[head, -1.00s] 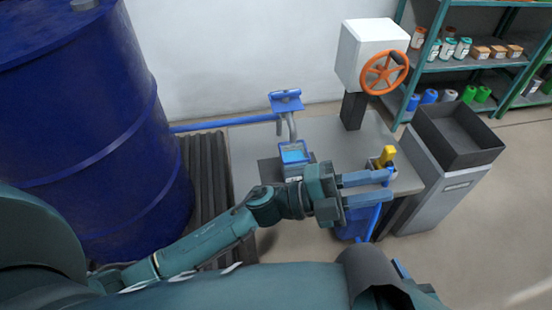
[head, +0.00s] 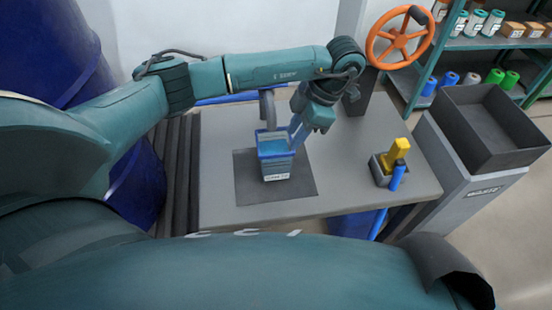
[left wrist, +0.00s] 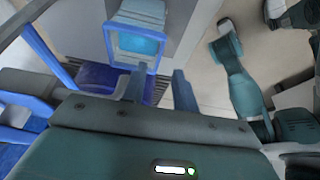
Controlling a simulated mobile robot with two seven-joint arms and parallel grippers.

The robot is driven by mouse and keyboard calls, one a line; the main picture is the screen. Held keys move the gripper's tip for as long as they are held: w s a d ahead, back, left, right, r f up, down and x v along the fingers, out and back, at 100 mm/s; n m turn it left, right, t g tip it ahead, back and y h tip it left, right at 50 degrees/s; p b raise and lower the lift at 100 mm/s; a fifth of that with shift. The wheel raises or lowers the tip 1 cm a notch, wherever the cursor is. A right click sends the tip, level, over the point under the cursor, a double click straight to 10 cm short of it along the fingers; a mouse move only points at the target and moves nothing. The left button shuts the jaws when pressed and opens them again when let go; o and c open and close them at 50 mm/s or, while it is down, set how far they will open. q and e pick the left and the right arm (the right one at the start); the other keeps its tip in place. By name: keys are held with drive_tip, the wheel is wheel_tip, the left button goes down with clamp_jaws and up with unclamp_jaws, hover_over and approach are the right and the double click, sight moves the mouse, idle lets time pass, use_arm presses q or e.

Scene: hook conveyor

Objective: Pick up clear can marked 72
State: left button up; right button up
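A blue-rimmed, clear-looking can (head: 275,155) with pale blue inside stands on the dark square of the grey table. It has a white label at its front whose marking I cannot read. My left gripper (head: 300,138) is at its right side, pointing down. In the left wrist view the can (left wrist: 137,46) lies just beyond the fingertips. The left gripper's fingers (left wrist: 159,87) are apart there, the left one overlapping the can's near rim in the picture. I cannot tell whether it touches. My right gripper is not in view.
A grey hook post (head: 267,108) stands behind the can, partly covered by my arm. A yellow and blue fixture (head: 396,158) sits at the table's right. A dark-topped waste bin (head: 490,130), an orange wheel (head: 400,38) and shelves (head: 480,45) are further right. The table front is clear.

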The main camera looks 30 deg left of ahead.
sight(282, 156)
use_arm(q)
drive_tip(key=x, duration=0.4)
drive_tip(key=b+x, duration=0.1)
drive_tip(key=x, duration=0.4)
drive_tip(key=shift+w+d+f+b, duration=0.1)
drive_tip(key=shift+w+f+b, duration=0.1)
drive_tip(key=shift+b, duration=0.1)
drive_tip(key=c, duration=0.6)
clamp_jaws()
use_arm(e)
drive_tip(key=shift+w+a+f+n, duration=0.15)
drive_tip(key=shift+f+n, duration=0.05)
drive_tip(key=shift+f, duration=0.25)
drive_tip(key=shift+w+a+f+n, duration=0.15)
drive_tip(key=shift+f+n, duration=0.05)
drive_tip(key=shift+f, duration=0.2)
